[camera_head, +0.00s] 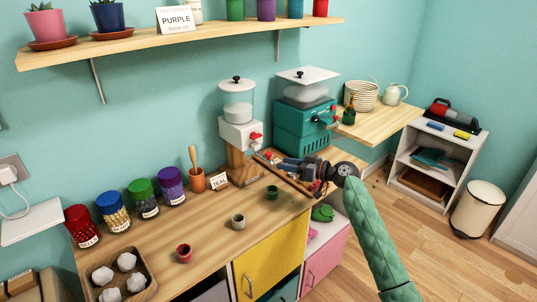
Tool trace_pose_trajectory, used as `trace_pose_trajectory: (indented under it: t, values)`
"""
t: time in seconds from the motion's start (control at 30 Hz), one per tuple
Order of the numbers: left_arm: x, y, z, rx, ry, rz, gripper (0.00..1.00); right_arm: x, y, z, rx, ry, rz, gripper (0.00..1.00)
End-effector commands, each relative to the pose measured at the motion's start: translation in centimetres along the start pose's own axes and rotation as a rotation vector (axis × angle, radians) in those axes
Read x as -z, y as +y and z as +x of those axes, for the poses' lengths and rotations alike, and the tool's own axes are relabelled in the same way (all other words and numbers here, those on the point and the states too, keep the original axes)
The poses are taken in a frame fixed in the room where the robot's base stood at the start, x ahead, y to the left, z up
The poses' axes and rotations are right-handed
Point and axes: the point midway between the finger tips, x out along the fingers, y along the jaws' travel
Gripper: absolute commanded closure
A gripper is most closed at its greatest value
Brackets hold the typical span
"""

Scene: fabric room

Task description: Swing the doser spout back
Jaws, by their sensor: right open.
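The doser (240,135) stands on a wooden block at the back of the counter, with a clear hopper and a red knob on its front. A long brown bar, which looks like its spout (289,181), slopes down to the right from beside the doser. My right gripper (272,157) reaches in from the right, its fingers pointing left towards the doser. It is open, close to the upper part of the bar; I cannot tell whether it touches it. My left gripper is out of view.
A teal machine (304,120) stands just right of the doser, behind my right gripper. Small red, white and green cups, colored jars (143,198) and a wooden tray (144,267) are on the counter (205,222). A shelf (180,42) hangs above. The counter's front middle is mostly clear.

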Motion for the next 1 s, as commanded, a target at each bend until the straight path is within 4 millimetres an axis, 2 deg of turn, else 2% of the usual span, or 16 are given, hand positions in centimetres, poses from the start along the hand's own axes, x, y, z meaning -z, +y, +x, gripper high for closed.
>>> trace_pose_trajectory:
  t: [0.13,0.47,0.67,1.0]
  values:
    - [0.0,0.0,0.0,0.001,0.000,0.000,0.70,1.5,0.2,-0.1,-0.018,0.073,-0.095,0.60]
    - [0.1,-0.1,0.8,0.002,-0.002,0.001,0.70,1.8,0.4,0.4,-0.035,0.081,-0.191,0.60]
    - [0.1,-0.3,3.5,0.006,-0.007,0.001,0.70,2.1,0.4,2.1,-0.034,0.082,-0.190,0.60]
    - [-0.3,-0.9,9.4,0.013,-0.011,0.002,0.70,2.3,0.5,5.5,-0.034,0.079,-0.190,0.60]
